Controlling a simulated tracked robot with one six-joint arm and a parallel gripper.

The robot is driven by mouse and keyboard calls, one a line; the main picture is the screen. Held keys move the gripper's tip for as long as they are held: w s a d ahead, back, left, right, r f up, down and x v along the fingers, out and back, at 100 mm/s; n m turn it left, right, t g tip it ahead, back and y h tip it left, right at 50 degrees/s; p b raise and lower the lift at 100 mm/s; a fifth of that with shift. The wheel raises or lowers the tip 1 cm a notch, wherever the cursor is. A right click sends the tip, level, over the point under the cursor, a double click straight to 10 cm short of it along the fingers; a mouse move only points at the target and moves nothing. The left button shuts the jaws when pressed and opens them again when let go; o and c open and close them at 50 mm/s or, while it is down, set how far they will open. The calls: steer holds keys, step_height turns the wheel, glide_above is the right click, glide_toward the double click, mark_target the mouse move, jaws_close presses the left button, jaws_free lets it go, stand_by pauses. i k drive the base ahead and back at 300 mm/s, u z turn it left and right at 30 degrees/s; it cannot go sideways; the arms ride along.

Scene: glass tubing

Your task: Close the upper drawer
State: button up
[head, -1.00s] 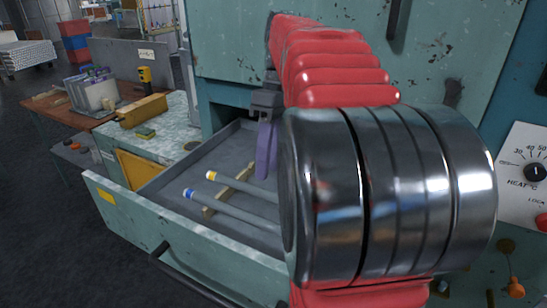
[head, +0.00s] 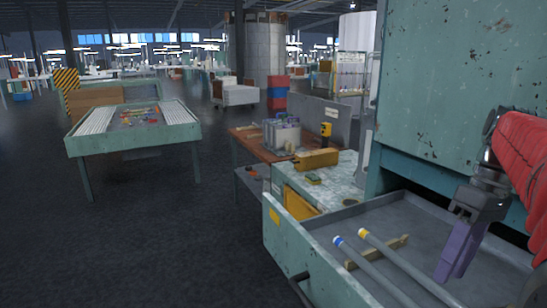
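The upper drawer (head: 318,262) is pulled out of the green cabinet (head: 445,85), at the lower right of the head view. Its front panel has a yellow label and a dark handle (head: 299,288), partly cut off by the bottom edge. Two grey tubes, one with a blue end (head: 375,270) and one with a yellow end (head: 400,262), lie inside across a wooden rest (head: 390,250). My gripper (head: 450,277), with purple fingers, points down over the drawer's inside, right of the tubes. The fingers look close together, but their gap is not clear.
A green table with parts (head: 132,140) stands farther left. Dark floor (head: 150,250) is open in front and left.

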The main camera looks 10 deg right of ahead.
mark_target(319, 274)
steer(key=k, duration=1.7)
steer(key=u, duration=0.05)
